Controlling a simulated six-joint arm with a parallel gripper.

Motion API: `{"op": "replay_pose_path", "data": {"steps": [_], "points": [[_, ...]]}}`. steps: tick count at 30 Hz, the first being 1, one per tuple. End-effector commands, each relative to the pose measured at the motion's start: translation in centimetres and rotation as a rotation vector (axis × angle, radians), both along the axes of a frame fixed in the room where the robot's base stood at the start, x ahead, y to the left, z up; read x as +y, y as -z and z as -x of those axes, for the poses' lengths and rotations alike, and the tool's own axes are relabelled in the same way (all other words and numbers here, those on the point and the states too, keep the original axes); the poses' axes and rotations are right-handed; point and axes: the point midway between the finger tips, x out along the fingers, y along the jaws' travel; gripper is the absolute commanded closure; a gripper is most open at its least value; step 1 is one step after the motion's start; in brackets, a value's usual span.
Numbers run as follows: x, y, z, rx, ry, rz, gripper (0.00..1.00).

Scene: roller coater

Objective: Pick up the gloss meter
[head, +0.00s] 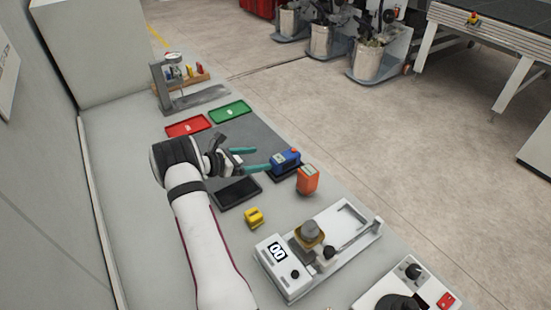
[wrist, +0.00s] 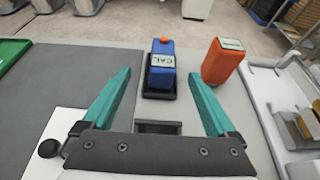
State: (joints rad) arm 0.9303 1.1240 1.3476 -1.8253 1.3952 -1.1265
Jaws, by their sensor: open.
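A blue box-shaped meter (head: 285,157) with an orange button stands upright in a shallow black holder (wrist: 160,93). In the wrist view the blue meter (wrist: 162,68) has a label reading "CAL". An orange box-shaped device (head: 307,180) stands beside it, to its right in the wrist view (wrist: 221,62). No legible marking names either one as the gloss meter. My gripper (head: 263,160) is open and empty, its teal fingers pointing at the blue meter. In the wrist view the blue meter shows between the fingertips (wrist: 159,74), beyond them.
A black tray (head: 238,193) lies below my gripper. A yellow block (head: 254,217) and a white coater-like device (head: 290,283) stand nearer the front. Red (head: 187,126) and green (head: 231,112) trays lie behind. The bench's right edge runs close past the orange device.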

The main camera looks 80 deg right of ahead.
Motion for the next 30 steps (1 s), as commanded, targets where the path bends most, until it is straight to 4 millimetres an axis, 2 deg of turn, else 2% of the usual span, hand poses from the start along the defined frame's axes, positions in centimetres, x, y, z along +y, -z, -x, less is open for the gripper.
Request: {"op": "replay_pose_path", "data": {"steps": [1,6,10,15,18,24,25,30], "points": [[-0.9,0.7,1.2,0.001,0.006,-0.002,0.07],[-3.4,2.2,3.6,-0.002,0.004,-0.001,0.07],[-4.4,2.7,4.7,-0.002,0.003,-0.001,0.07],[-6.3,4.0,7.2,-0.003,0.003,-0.001,0.07],[-7.1,4.4,8.0,-0.003,0.002,0.000,0.07],[-7.2,4.5,8.0,-0.004,0.000,0.000,0.07],[-7.2,4.5,8.0,-0.004,0.000,0.000,0.09],[-7.2,4.5,8.0,-0.004,0.001,0.000,0.40]]}}
